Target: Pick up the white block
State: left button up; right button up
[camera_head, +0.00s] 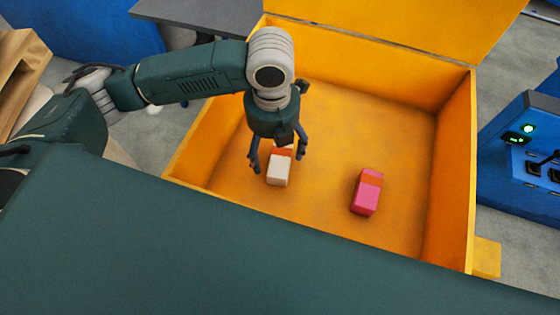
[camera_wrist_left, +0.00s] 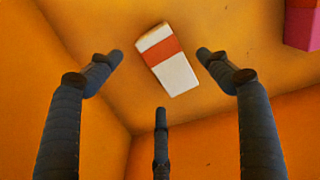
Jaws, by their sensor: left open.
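The white block (camera_head: 278,173) with an orange-red band lies on the floor of the orange box. In the left wrist view the white block (camera_wrist_left: 178,75) lies tilted, beyond the fingertips and between their lines. My left gripper (camera_head: 278,160) hangs down over it, with its fingers spread on either side in the head view. It is open and empty; its dark fingers (camera_wrist_left: 160,62) also show in the left wrist view, apart from the block. Part of the block's far end is hidden by the gripper in the head view. My right gripper is not in view.
A pink block (camera_head: 365,196) with a red band lies in the box to the right. The orange box (camera_head: 457,170) has upright walls and a raised lid (camera_head: 410,25). Its floor between the blocks is clear. A blue device (camera_head: 520,165) stands at the right.

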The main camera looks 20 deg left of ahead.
aim_at(276, 158)
pick_arm(q)
notch_tip(276, 158, down, 5)
jog(key=shift+d+r+p, duration=0.1)
jog(key=shift+d+p, duration=0.05)
jog(key=shift+p, duration=0.35)
jog(key=c, duration=1.5)
jog(key=shift+o, duration=0.2)
jog(key=shift+r, duration=0.15)
